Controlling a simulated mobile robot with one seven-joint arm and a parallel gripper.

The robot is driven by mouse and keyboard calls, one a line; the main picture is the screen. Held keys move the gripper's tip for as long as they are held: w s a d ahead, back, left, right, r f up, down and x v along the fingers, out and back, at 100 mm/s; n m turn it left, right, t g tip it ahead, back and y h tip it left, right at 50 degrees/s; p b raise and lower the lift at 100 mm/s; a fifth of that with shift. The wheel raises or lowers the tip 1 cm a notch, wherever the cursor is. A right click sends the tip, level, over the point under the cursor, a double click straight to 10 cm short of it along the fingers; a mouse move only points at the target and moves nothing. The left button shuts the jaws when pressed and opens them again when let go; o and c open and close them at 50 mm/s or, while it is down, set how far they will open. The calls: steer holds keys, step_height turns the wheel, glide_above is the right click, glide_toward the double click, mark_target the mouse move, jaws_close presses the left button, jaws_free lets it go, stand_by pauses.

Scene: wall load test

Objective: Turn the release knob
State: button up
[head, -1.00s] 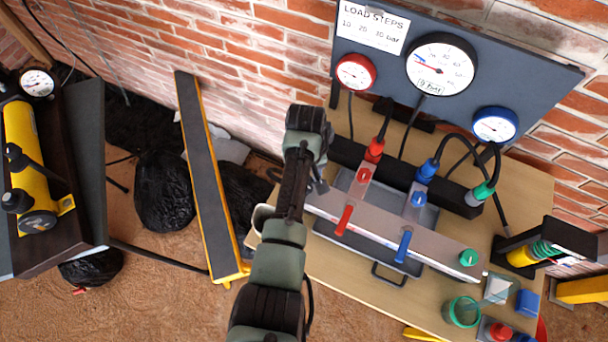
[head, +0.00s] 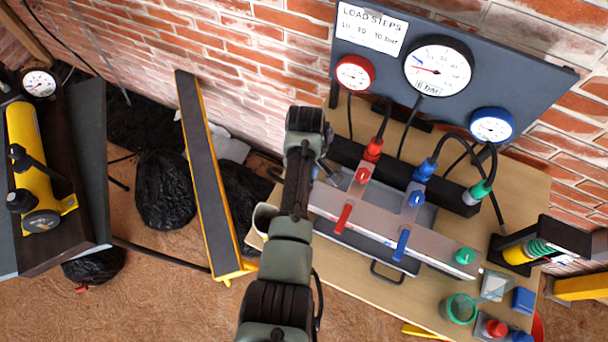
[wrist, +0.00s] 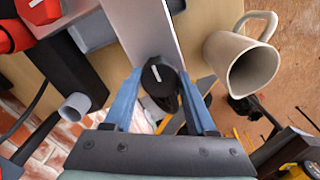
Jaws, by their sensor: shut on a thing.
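The release knob (wrist: 158,77) is round and black with a white mark, at the near end of a pale metal manifold (wrist: 143,25) in the wrist view. The fingers of my gripper (wrist: 160,84) stand on either side of it and are shut on it. In the head view the knob is hidden behind my arm. There the manifold (head: 345,196) carries a red lever (head: 343,218), a blue lever (head: 402,245) and a green knob (head: 465,256). A large white gauge (head: 438,70) on the panel has a small reading in bar.
Hoses with red, blue and green couplings rise behind the manifold. A green cup (head: 460,309) and small blocks stand at the table's front right.

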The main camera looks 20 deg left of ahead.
steer(key=shift+w+a+r, duration=0.1)
steer(key=shift+r, duration=0.05)
steer(key=o, duration=1.4)
steer(key=shift+c, duration=0.2)
step_height(320, 180, up, 13)
steer(key=shift+b, duration=0.3)
